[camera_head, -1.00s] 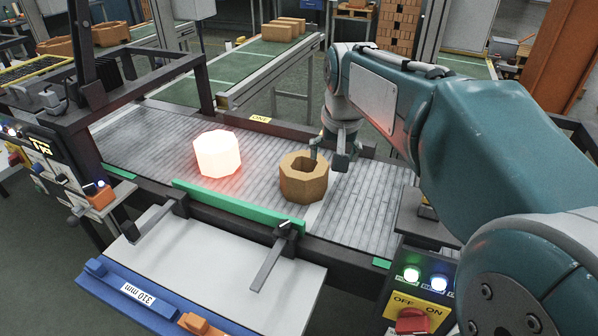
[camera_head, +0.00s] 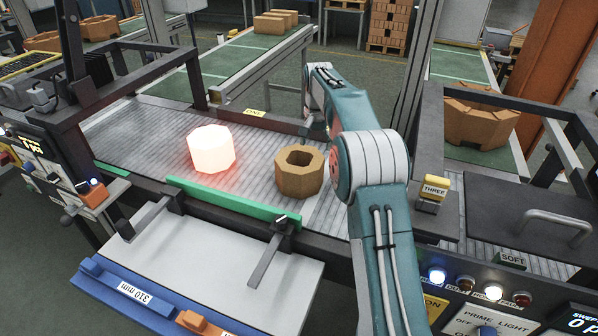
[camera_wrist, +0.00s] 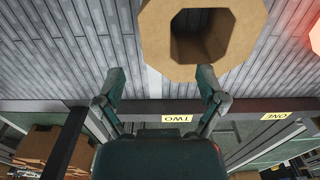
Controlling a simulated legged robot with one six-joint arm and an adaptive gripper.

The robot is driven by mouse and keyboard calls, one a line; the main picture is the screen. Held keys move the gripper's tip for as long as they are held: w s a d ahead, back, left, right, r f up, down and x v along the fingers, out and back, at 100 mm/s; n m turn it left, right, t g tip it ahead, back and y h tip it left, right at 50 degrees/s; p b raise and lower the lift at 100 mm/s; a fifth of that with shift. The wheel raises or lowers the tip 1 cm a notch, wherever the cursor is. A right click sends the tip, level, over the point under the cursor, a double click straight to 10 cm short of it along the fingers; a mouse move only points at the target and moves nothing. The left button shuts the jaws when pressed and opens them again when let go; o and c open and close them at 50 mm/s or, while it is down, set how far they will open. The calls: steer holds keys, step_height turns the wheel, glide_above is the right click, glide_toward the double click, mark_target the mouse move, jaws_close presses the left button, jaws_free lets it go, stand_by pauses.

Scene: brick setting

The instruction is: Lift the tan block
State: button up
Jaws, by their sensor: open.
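The tan block (camera_head: 297,184) is a faceted ring with a hole through its top, standing on the grey slatted conveyor right of the glowing block. In the wrist view the tan block (camera_wrist: 155,35) fills the top centre-right, cut off by the upper edge. My gripper (camera_wrist: 162,84) is open and empty, its fingers spread. The right fingertip overlaps the block's lower rim in the picture; the left fingertip is left of the block, over bare slats. I cannot tell whether the right finger touches it. In the head view my arm stands right of the block and the gripper is mostly hidden.
A glowing white-red block (camera_head: 211,149) stands left of the tan block. A green guide bar (camera_head: 230,202) runs along the conveyor's front edge. A dark rail with label plates (camera_wrist: 175,118) borders the far side. A yellow THREE marker (camera_head: 433,190) stands to the right.

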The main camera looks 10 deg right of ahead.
steer(key=f, duration=1.1)
steer(key=shift+d, duration=0.2)
jaws_close()
steer(key=shift+r, duration=0.1)
